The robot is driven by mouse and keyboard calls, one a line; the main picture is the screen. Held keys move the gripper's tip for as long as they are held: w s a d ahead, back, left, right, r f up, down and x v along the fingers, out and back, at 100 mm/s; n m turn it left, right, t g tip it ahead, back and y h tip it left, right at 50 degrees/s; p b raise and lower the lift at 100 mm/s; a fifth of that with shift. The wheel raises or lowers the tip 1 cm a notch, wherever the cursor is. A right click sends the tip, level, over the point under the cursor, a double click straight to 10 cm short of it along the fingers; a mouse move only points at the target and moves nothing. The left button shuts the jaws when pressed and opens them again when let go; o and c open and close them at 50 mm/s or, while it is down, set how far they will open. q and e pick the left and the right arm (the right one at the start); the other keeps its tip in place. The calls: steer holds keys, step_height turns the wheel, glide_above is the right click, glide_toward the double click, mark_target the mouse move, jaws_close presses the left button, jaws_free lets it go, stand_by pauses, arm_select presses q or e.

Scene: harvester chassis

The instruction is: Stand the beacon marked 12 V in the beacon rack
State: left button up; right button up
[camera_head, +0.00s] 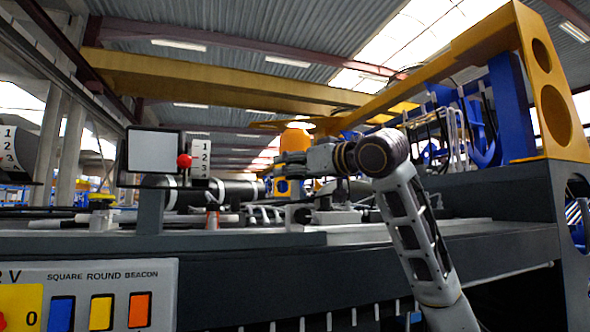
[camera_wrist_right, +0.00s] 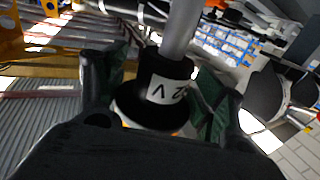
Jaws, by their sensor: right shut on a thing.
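My right gripper (camera_head: 288,162) is in the middle of the head view, its arm coming up from the lower right. An orange beacon (camera_head: 295,139) shows at its jaws, dome up. In the right wrist view my right gripper (camera_wrist_right: 163,92) is shut on the beacon's black base (camera_wrist_right: 166,68), with a pad on each side. A white label on it reads "2 V", its first part turned out of sight. A grey pole (camera_wrist_right: 182,30) meets the base; I cannot tell whether it belongs to the beacon. The beacon rack cannot be made out clearly. My left gripper is not in view.
A switch panel (camera_head: 100,272) marked "SQUARE ROUND BEACON" stands at lower left. A white screen (camera_head: 154,152) and a red ball (camera_head: 184,161) beside a 1-2-3 scale stand on the left. A dark chassis beam (camera_head: 230,262) crosses in front; a yellow frame (camera_head: 548,90) rises at right.

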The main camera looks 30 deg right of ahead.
steer(key=shift+r, duration=0.45)
steer(key=shift+r, duration=0.4)
steer(key=shift+r, duration=0.2)
steer(key=shift+r, duration=0.3)
stand_by(0.3)
